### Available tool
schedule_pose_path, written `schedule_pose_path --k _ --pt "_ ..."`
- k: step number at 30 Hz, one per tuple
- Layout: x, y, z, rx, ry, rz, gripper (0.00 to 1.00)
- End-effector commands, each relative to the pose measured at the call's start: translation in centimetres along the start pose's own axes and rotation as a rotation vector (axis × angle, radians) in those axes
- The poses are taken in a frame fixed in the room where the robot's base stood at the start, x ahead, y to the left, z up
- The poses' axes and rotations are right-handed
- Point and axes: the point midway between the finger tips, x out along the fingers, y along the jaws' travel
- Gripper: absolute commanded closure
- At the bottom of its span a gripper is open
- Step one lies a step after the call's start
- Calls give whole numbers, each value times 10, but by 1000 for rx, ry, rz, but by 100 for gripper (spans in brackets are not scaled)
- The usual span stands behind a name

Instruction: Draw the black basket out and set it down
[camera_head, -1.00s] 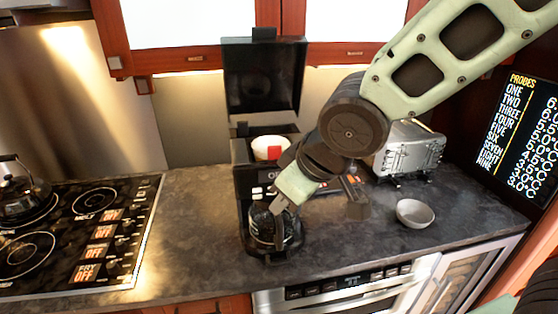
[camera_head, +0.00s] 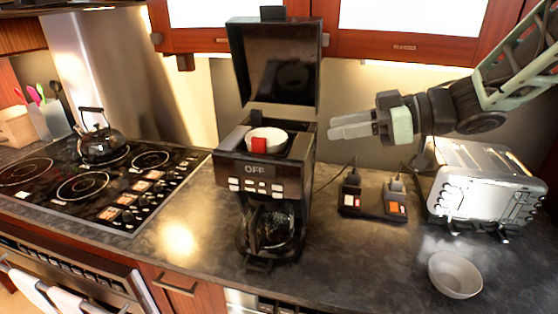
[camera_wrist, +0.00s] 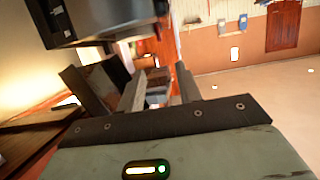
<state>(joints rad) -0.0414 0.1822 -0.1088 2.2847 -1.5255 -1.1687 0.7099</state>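The coffee maker (camera_head: 262,178) stands upright on the counter with its black lid (camera_head: 277,60) raised. In its open top sits a round white cup-like insert (camera_head: 267,136) with a red tab at the front. Any black basket around it cannot be told apart from the dark housing. The glass carafe (camera_head: 272,226) stands below. My gripper (camera_head: 332,127) is just right of the coffee maker's top, apart from the insert, with its fingers pointing left. In the wrist view the fingers (camera_wrist: 160,88) are spread, with nothing held between them.
A black power box with plugs (camera_head: 373,202) lies right of the coffee maker. A silver toaster oven (camera_head: 487,188) and a grey bowl (camera_head: 455,274) are farther right. The stove (camera_head: 95,185) with a kettle (camera_head: 98,138) is left. Bare counter shows between stove and coffee maker.

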Motion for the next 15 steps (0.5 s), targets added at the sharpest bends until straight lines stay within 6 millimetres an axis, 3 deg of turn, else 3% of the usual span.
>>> schedule_pose_path --k 5,15 --pt "15 -2 -1 4 2 -19 65" --pt "85 -3 -2 3 0 -17 65"
